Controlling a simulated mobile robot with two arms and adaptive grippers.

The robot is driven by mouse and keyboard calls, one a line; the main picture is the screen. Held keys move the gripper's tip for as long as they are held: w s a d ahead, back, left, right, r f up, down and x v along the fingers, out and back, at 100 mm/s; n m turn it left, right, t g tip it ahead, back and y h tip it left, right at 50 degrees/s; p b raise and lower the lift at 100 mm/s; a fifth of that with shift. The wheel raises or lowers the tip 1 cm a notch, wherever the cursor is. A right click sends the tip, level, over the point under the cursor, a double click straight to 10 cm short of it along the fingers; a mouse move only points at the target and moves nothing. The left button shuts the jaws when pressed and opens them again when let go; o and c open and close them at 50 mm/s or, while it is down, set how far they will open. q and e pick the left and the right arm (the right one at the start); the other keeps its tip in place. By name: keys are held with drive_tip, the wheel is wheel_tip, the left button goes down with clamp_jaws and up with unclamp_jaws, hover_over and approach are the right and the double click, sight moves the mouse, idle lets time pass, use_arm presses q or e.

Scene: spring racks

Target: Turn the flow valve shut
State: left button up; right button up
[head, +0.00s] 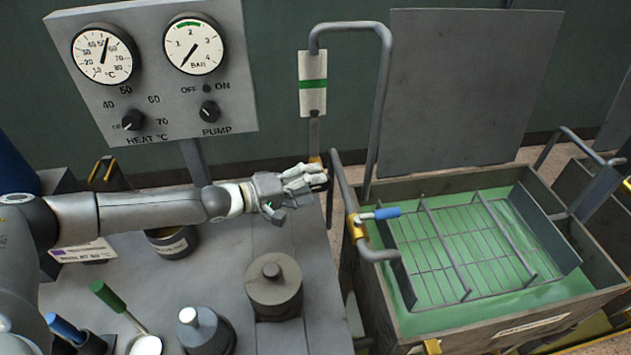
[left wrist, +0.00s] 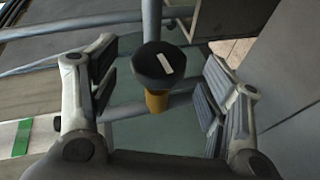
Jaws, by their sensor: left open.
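The flow valve's round black knob (left wrist: 160,66), with a white mark on its face, sits on a brass body (left wrist: 157,101) in the left wrist view. My left gripper (head: 306,180) is open, and its two fingers stand on either side of the knob with a visible gap on each side. In the head view the gripper's fingers mostly hide the knob, below the flow tube (head: 312,96) with its green band. The mark runs slantwise in the wrist view. My right gripper is not in view.
A spout with a brass fitting and a blue lever handle (head: 387,212) hangs over the tank (head: 602,253), which holds green liquid and a wire rack. A tall bent pipe (head: 384,75) rises beside the valve. A lidded grey pot (head: 274,290) stands on the bench below my left arm.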

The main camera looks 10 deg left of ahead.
use_arm(q)
drive_tip(key=shift+x, duration=1)
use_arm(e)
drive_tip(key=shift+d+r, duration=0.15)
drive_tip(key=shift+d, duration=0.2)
use_arm(q)
drive_tip(key=c, duration=1)
drive_tip(key=shift+r+p, duration=0.2)
drive_tip(key=shift+p, duration=0.45)
drive_tip(key=shift+c, duration=0.2)
drive_tip(key=y+p, duration=0.1)
drive_tip(key=p, duration=0.2)
drive_tip(key=g+y+p, duration=0.1)
drive_tip(key=p, duration=0.3)
drive_tip(key=r+m+g+y+p, duration=0.1)
drive_tip(key=p, duration=0.3)
drive_tip(key=shift+d+y, duration=0.15)
drive_tip(key=shift+y, duration=0.15)
drive_tip(key=shift+f+g+y+p, duration=0.2)
drive_tip(key=shift+g+y+p, duration=0.25)
drive_tip(key=shift+p, duration=0.3)
drive_tip(key=shift+f+m+g+y+p, duration=0.15)
drive_tip(key=shift+m+g+y+p, duration=0.15)
drive_tip(key=shift+y, duration=0.25)
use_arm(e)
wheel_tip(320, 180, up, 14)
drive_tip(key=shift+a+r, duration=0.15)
